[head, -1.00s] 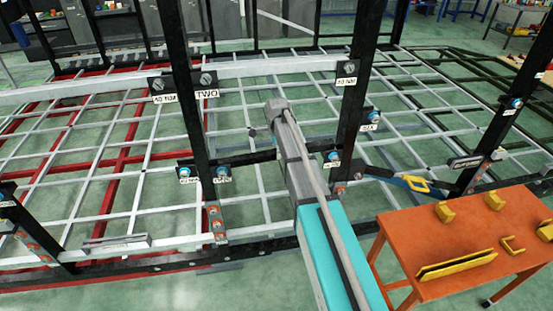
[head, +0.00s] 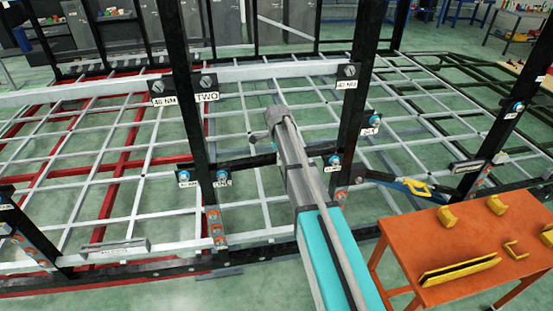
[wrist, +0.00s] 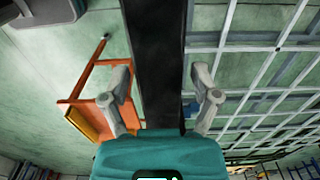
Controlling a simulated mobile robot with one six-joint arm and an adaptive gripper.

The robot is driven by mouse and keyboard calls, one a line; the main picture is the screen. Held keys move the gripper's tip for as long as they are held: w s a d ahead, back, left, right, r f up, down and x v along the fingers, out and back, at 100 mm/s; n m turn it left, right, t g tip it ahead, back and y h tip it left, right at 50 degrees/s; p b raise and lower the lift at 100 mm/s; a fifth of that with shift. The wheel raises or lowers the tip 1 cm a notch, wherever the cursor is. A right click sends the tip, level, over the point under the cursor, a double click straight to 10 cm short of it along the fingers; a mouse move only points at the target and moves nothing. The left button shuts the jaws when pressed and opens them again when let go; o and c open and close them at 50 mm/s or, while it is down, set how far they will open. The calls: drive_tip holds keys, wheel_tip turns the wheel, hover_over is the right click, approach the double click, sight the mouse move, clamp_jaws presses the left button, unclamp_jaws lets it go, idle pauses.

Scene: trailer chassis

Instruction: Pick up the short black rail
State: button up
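In the head view a short black rail (head: 250,161) runs level between two upright black posts, with bolted brackets near its ends. My arm crosses in front of it and hides part of it. My gripper (wrist: 160,76) is open in the wrist view, with one finger on each side of a wide black bar (wrist: 157,45). Gaps show between the fingers and the bar. I cannot tell for sure whether this bar is the short rail or a post. In the head view the fingers are mostly hidden by the arm.
Black posts (head: 188,80) (head: 357,85) stand either side of my arm. The grey and red chassis grid (head: 110,180) spreads behind. An orange table (head: 420,240) with yellow parts (head: 460,270) stands at right, and also shows in the wrist view (wrist: 82,88).

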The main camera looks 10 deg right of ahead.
clamp_jaws()
drive_tip(key=shift+r+p, duration=0.2)
drive_tip(key=shift+p, duration=0.1)
wheel_tip(320, 180, up, 3)
drive_tip(key=p, duration=0.3)
drive_tip(key=s+r+p, duration=0.9)
drive_tip(key=s, duration=0.5)
drive_tip(key=shift+r, duration=0.3)
idle(0.5)
